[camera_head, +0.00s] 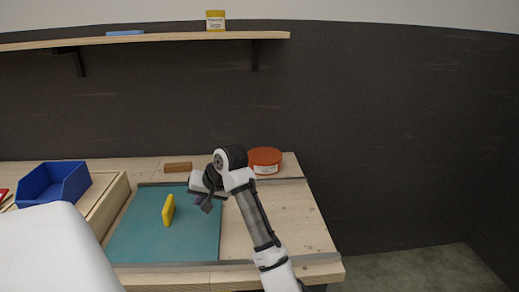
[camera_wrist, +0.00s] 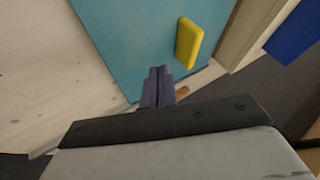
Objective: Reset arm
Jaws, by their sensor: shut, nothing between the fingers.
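My gripper (camera_head: 205,206) hangs over the right part of a teal mat (camera_head: 140,237) on the workbench. In the wrist view its two dark fingers (camera_wrist: 158,72) are together, with nothing between them. A yellow block (camera_head: 168,210) stands on edge on the mat, to the left of my gripper and apart from it. The yellow block also shows in the wrist view (camera_wrist: 187,42), ahead and to the right of the fingers.
A red-orange round tin (camera_head: 265,161) stands behind my arm. A brown block (camera_head: 178,167) lies at the bench's back. A blue bin (camera_head: 52,184) stands at left. A wall shelf (camera_head: 150,38) holds a yellow box (camera_head: 215,20) and a blue item (camera_head: 125,33). The bench's right side (camera_head: 300,225) is clear.

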